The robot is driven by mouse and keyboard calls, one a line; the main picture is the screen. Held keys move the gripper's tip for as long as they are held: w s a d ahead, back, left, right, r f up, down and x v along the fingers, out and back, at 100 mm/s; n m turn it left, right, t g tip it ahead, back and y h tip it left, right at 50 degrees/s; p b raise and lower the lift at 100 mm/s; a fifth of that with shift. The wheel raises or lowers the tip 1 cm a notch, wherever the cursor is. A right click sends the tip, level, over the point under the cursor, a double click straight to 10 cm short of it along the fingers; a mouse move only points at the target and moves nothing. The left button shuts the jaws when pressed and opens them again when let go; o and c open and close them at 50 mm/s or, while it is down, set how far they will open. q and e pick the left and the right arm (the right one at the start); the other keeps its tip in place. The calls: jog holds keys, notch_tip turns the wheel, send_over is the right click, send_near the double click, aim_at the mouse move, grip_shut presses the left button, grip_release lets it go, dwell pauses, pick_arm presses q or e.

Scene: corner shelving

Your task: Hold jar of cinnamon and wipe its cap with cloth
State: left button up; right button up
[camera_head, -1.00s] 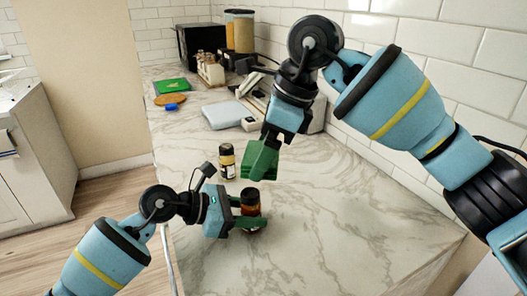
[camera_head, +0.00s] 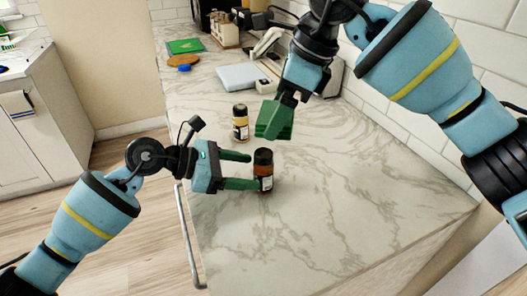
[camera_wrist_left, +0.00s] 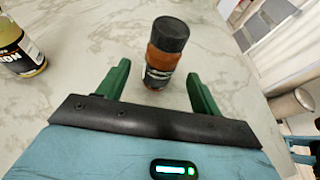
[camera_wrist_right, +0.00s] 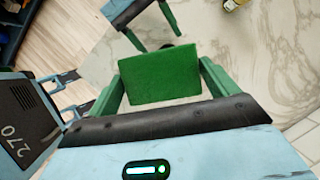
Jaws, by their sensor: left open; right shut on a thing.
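A reddish-brown jar with a black cap (camera_head: 263,171), which I take as the cinnamon, stands upright on the marble counter. Its label is not readable. My left gripper (camera_head: 254,171) is open, with its fingertips at the jar's left side. In the left wrist view the jar (camera_wrist_left: 160,60) stands between and slightly beyond the spread fingers (camera_wrist_left: 158,72). My right gripper (camera_head: 275,112) is shut on a green cloth (camera_head: 274,121), held above and behind the jar, apart from its cap. The cloth also shows as a flat green pad in the right wrist view (camera_wrist_right: 160,75).
A second jar with a yellowish body and black cap (camera_head: 240,123) stands just behind. A grey flat item (camera_head: 240,77), a green item (camera_head: 185,46) and a blue item (camera_head: 184,68) lie farther back. The counter (camera_head: 330,210) to the right is clear.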

pick_arm(q)
jog(key=v, duration=0.7)
jog(key=shift+r, duration=0.1)
jog(key=shift+a, duration=0.2)
pick_arm(e)
jog(key=shift+a, duration=0.1)
